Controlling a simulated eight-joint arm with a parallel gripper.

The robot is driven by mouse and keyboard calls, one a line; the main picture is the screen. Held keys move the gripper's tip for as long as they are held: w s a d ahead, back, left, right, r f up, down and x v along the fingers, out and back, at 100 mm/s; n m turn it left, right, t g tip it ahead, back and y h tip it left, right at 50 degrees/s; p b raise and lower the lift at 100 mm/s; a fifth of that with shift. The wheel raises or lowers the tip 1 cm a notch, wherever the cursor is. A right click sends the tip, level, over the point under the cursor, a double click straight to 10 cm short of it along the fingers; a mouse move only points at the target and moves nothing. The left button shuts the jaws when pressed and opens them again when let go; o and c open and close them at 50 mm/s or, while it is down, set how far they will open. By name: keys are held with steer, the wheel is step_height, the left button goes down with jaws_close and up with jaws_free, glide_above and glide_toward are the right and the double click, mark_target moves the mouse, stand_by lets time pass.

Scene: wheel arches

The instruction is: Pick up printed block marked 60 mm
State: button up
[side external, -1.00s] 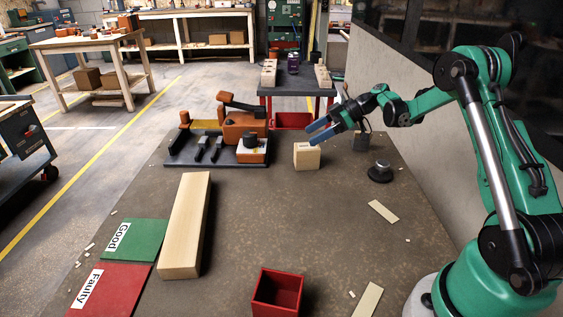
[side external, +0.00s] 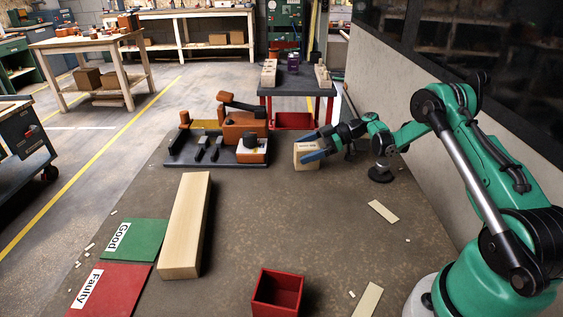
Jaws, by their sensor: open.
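A small pale wooden block (side external: 303,163) stands on the dark table right of the black-and-orange fixture; a dark printed mark shows near its top, too small to read. My gripper (side external: 306,146) has blue fingers. They are open and low at the block, one passing in front of its upper part and the other near its top back edge. I cannot tell whether they touch it. Part of the block's face is hidden by the near finger.
An orange-and-black fixture (side external: 240,133) stands just left of the block. A black round knob (side external: 380,173) is to the right. A long wooden beam (side external: 186,225), green Good mat (side external: 135,240), red Faulty mat (side external: 108,290) and red bin (side external: 278,291) lie nearer. The middle is clear.

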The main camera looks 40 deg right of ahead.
jaws_close()
